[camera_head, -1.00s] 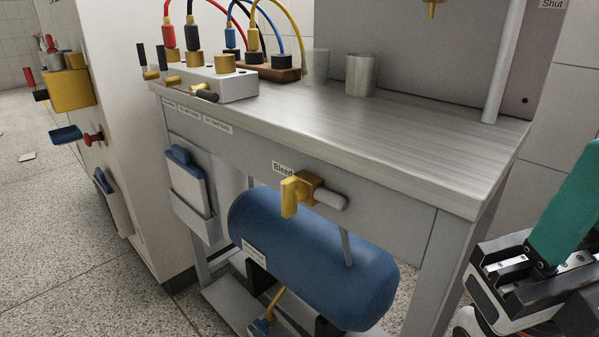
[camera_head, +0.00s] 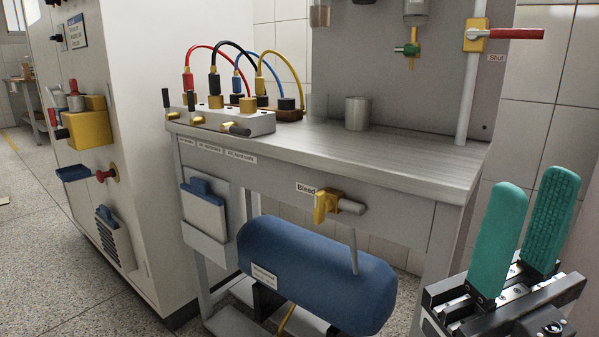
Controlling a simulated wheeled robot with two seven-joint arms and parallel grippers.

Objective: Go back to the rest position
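My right gripper (camera_head: 524,225) shows at the lower right of the head view. Its two teal fingers point up and stand apart with nothing between them. It is to the right of the metal bench (camera_head: 400,170) and appears clear of it in the picture. My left gripper is not in view. No released paper can be made out near the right gripper.
The bench carries a terminal block with coloured cables (camera_head: 215,120) and a metal cup (camera_head: 357,113). A yellow bleed valve (camera_head: 326,205) sticks out from its front, above a blue tank (camera_head: 315,270). A white cabinet (camera_head: 140,150) stands left. Speckled floor (camera_head: 40,260) is open at far left.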

